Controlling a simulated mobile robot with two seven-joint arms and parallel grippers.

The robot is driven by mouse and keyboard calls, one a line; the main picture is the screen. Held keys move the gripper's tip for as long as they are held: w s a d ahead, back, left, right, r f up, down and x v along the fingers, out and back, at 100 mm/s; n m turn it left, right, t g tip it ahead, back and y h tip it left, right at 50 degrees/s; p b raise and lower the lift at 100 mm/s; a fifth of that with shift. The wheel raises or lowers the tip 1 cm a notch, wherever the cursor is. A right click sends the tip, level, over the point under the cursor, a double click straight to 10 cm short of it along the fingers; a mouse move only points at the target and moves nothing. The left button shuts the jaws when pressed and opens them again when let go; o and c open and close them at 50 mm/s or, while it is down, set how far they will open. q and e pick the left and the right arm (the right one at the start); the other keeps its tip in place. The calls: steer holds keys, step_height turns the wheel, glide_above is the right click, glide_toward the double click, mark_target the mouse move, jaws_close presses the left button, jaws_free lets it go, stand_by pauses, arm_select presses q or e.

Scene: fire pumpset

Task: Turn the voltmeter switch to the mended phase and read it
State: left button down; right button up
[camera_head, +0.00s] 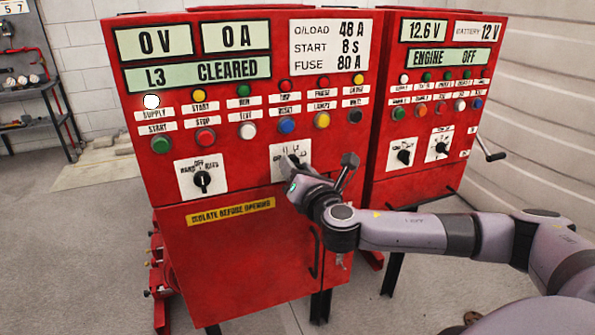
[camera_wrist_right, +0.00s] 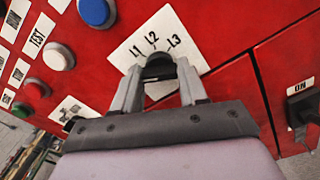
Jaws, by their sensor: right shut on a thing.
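The voltmeter switch (camera_wrist_right: 158,68) is a black knob on a white plate marked L1, L2 and L3 in the right wrist view. My right gripper (camera_wrist_right: 158,80) is shut on the knob, one finger on each side. Which mark the knob points to cannot be told, since the fingers hide part of it. The voltmeter display (camera_head: 154,41) reads 0 V. The display below it (camera_head: 197,75) reads "L3 CLEARED". My left gripper is not in view.
A second switch (camera_head: 202,180), marked HAND, OFF and AUTO, sits to the left. Several push buttons and lamps line the panel above. A cabinet handle (camera_head: 316,252) stands out below my right gripper. The right red cabinet (camera_head: 425,110) reads "ENGINE OFF" and has a crank (camera_head: 489,148) at its side.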

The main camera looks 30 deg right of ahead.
steer(key=m+b, duration=0.2)
steer(key=m, duration=2.4)
stand_by(0.6)
steer(key=o, duration=1.1)
steer(key=shift+c, duration=0.2)
steer(key=shift+s, duration=0.15)
steer(key=v, duration=0.7)
steer(key=shift+b, duration=0.4)
